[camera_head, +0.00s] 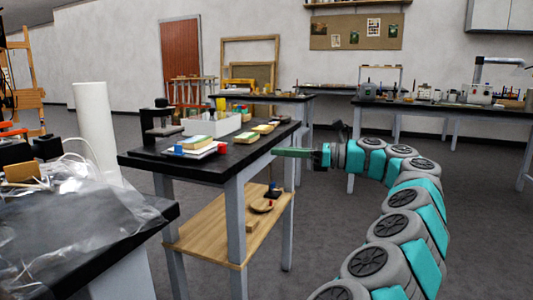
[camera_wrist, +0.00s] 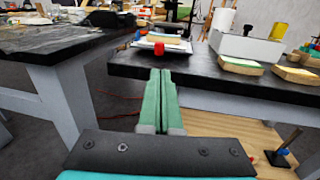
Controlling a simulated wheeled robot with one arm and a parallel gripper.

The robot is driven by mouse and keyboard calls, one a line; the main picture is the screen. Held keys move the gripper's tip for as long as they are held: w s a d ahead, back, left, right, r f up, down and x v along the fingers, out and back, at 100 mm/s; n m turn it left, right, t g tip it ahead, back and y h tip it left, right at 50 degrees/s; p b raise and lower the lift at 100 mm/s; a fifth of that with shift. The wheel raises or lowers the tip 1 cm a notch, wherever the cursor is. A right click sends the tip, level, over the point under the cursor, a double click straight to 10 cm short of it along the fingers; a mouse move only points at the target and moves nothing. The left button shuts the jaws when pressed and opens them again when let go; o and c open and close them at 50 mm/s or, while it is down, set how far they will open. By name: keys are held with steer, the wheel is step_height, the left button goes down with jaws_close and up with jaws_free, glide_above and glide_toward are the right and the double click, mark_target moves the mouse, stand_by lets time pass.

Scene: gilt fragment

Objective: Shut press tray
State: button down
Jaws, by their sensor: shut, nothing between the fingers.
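My gripper (camera_head: 279,152) is shut and empty, held level just off the right edge of the black-topped table. In the wrist view, its green fingers (camera_wrist: 160,78) lie side by side and point at the table's front edge. Beyond their tips, a red knob (camera_wrist: 159,48) stands near that edge, apart from them. Behind the knob is a low pale slab with blue at its side (camera_wrist: 165,43), also seen in the head view (camera_head: 199,150). I cannot tell for sure whether this is the press tray. A black press-like stand (camera_head: 160,122) is at the table's far left.
A white box (camera_head: 212,123) with bottles and several small blocks (camera_head: 248,136) share the black tabletop (camera_head: 205,166). A wooden lower shelf (camera_head: 222,232) holds small items. A plastic-covered bench (camera_head: 75,225) stands at left. Grey floor is open at right.

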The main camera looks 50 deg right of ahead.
mark_target(225, 147)
steer(key=x, duration=1.2)
steer(key=shift+s+a+b, duration=0.1)
steer(key=shift+b, duration=0.3)
steer(key=p+x, duration=0.3)
steer(key=shift+w+r, duration=0.3)
steer(key=shift+w+f, duration=0.25)
steer(key=shift+w, duration=0.05)
